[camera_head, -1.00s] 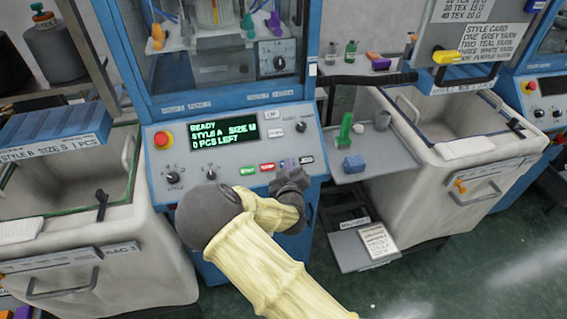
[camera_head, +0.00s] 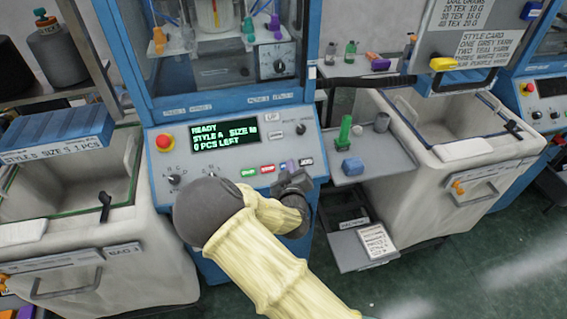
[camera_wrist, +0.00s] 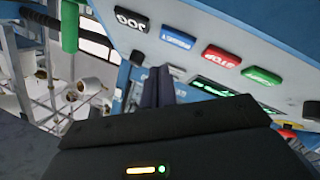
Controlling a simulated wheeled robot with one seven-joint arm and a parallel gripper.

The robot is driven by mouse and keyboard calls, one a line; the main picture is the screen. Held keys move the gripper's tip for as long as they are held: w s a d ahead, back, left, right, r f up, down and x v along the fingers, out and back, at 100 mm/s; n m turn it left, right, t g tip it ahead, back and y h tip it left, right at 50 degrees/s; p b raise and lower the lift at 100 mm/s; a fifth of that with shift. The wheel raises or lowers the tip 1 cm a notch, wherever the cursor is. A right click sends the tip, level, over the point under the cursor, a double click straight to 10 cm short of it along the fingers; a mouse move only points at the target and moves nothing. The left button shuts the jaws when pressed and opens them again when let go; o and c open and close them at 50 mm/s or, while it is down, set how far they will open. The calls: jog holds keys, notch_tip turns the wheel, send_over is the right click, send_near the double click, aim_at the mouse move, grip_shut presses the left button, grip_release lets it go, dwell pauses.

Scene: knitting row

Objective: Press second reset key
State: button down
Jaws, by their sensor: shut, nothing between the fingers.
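The middle machine's sloped panel (camera_head: 180,141) carries a row of keys: green (camera_head: 248,172), red STOP (camera_head: 267,169), blue-purple (camera_head: 288,165) and black JOG (camera_head: 306,161). In the wrist view the blue key (camera_wrist: 178,39) sits between the black key (camera_wrist: 132,19) and the red key (camera_wrist: 221,58); its lettering is hard to read. My gripper (camera_head: 294,181) is over the panel's lower right, just below the blue key. In the wrist view its dark fingers (camera_wrist: 157,80) are together and empty, below the keys. I cannot tell whether the tips touch the panel.
The green display (camera_head: 224,135) reads READY, STYLE A, 0 PCS LEFT. A red emergency knob (camera_head: 164,142) and rotary knobs share the panel. A grey side shelf (camera_head: 378,165) with a green spool and blue block stands to the right. Bins flank the machine.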

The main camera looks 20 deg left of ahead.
jog(key=shift+s+d+r+p, duration=0.3)
jog(key=shift+s+r, duration=0.15)
jog(key=shift+r, duration=0.15)
jog(key=shift+s+d+r+p, duration=0.2)
jog(key=shift+s+r+p, duration=0.15)
jog(key=shift+r, duration=0.25)
jog(key=d+f+m+g+h, duration=0.1)
jog(key=d+m+g+h, duration=0.55)
jog(key=d, duration=1.15)
jog(key=s+d+r+m+g, duration=0.2)
jog(key=s+d, duration=0.4)
jog(key=s, duration=0.3)
jog(key=s+d+r+m+g+y, duration=0.1)
jog(key=s+d+r+g, duration=0.3)
jog(key=s, duration=0.5)
jog(key=d+r+m, duration=0.1)
jog(key=d+r, duration=0.1)
jog(key=d, duration=0.1)
jog(key=shift+d+r+g, duration=0.2)
jog(key=shift+d+g, duration=0.05)
jog(key=shift+g, duration=0.1)
